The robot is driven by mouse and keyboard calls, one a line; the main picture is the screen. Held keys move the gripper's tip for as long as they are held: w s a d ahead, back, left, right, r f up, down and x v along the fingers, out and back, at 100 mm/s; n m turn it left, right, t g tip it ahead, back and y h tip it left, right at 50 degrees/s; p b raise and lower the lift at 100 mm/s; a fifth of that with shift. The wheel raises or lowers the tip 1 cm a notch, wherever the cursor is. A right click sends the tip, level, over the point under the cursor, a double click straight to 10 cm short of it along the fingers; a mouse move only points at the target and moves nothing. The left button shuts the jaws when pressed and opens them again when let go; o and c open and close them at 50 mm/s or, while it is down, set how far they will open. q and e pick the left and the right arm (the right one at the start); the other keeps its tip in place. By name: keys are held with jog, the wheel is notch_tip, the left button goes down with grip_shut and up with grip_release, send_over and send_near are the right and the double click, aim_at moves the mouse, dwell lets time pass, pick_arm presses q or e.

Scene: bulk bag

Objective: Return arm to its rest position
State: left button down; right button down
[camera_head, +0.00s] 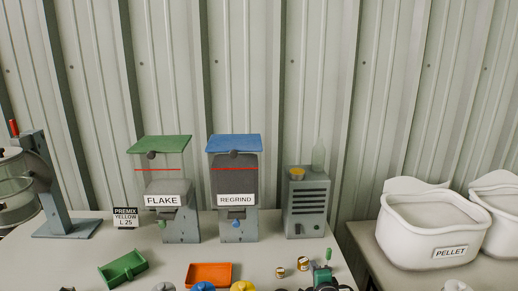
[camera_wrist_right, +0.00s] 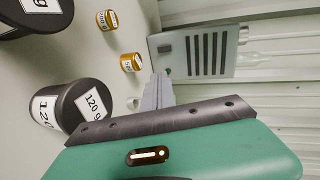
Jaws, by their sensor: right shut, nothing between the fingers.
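My right gripper (camera_wrist_right: 158,92) shows in the right wrist view with its grey fingers together and nothing between them. Its green body fills the bottom of that view. In the head view the right gripper (camera_head: 322,275) is at the bottom edge, right of centre, over the front right of the table and partly cut off. My left gripper is not in the head view.
The table (camera_head: 270,250) holds a FLAKE hopper (camera_head: 163,185), a REGRIND hopper (camera_head: 235,185), a grey cabinet (camera_head: 306,205), a green tray (camera_head: 123,268) and an orange tray (camera_head: 209,274). Small brass weights (camera_wrist_right: 131,62) and a dark 120 g weight (camera_wrist_right: 75,108) stand near the right gripper. A PELLET bin (camera_head: 435,235) is right.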

jog(key=s+f+n+g, duration=0.1)
jog(key=s+n+g, duration=0.5)
jog(key=s, duration=1.4)
jog(key=s+d+f+n+g, duration=0.1)
jog(key=s+n+g, duration=0.5)
jog(key=s, duration=1.5)
jog(key=n, duration=0.4)
jog(key=shift+d+f+n+h, duration=0.15)
jog(key=shift+n+h, duration=0.25)
jog(key=shift+w, duration=0.1)
